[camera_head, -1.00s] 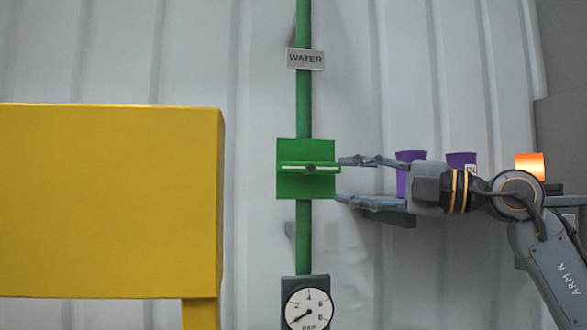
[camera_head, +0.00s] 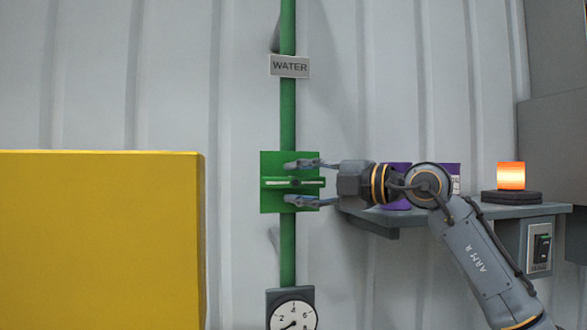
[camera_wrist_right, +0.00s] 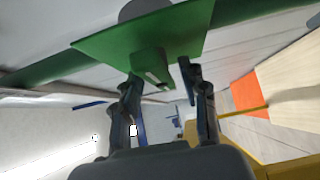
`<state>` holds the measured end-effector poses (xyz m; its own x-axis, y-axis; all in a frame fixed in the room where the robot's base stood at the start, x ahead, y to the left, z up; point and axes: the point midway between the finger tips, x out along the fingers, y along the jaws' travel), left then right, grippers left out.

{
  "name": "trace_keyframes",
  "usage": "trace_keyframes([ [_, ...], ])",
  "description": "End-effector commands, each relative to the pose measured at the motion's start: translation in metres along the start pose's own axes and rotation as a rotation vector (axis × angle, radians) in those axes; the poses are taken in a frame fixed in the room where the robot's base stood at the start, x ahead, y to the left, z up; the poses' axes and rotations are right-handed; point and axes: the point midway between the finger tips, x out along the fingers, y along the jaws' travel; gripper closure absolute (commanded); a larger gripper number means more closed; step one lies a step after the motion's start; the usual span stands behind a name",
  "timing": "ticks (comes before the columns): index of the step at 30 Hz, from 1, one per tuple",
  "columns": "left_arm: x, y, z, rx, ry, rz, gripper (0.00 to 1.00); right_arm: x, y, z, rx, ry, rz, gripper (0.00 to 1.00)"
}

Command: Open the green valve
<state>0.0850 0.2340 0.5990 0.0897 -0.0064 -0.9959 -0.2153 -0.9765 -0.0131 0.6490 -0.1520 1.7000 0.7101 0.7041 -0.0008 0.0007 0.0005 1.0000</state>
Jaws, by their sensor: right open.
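The green valve is a square green plate (camera_head: 270,162) on a vertical green pipe (camera_head: 288,110) under a WATER label. Its bar handle (camera_head: 312,182) lies level, across the pipe. My right gripper (camera_head: 290,183) is open and comes in from the right, with one finger above the handle and one below it. In the right wrist view the handle (camera_wrist_right: 150,66) stands out from the plate (camera_wrist_right: 105,42) near the gap between the fingertips (camera_wrist_right: 160,78). I cannot tell whether a finger touches it. My left gripper is in neither view.
A large yellow panel (camera_head: 100,240) fills the lower left. A round gauge (camera_head: 292,314) sits low on the pipe. To the right, a grey shelf (camera_head: 470,211) holds purple containers, partly behind my arm, and a lit orange lamp (camera_head: 511,176). A switch (camera_head: 541,248) is below.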

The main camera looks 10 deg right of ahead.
Motion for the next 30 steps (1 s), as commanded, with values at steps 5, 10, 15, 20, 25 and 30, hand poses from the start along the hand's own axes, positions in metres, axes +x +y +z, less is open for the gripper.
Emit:
trace_keyframes([
  [5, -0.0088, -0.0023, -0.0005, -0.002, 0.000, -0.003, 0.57, 0.0133, 0.0005, -0.0004, 0.001, 0.001, -0.001, 0.57],
  [10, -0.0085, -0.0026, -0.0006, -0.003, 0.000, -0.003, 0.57, 0.0153, -0.0008, -0.0003, 0.000, 0.000, 0.000, 0.57],
  [15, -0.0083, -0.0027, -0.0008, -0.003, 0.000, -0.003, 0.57, 0.0150, -0.0008, -0.0004, 0.000, 0.001, 0.000, 0.65],
  [20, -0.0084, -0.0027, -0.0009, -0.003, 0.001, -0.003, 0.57, 0.0149, -0.0007, -0.0004, 0.000, 0.001, 0.000, 0.97],
  [25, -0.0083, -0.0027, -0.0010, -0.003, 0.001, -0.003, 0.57, 0.0148, -0.0006, -0.0005, -0.001, 0.001, -0.001, 1.00],
  [30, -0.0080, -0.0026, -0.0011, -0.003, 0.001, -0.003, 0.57, 0.0146, -0.0001, -0.0005, -0.018, 0.001, -0.017, 1.00],
])
